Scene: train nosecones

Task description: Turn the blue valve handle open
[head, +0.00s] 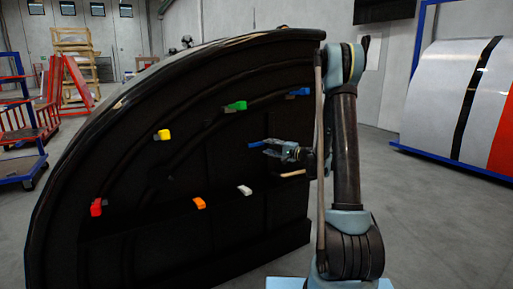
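The blue valve handle (299,92) is small and sits high on the dark curved nosecone panel, near its right side and close to my upper arm. My gripper (264,149) is below and left of it, in front of the panel, pointing left. Its two fingers appear spread with a gap between them, and nothing is visibly held. A blue strip shows at the tip of the upper finger; I cannot tell if it is part of the finger. My gripper is apart from the blue handle in the picture.
The nosecone panel (130,190) also bears a green handle (236,106), yellow handle (162,135), red handle (96,207), orange handle (199,203) and white handle (245,190). A blue-framed rack (465,165) stands right, red carts (25,130) left. Floor between panel and rack is clear.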

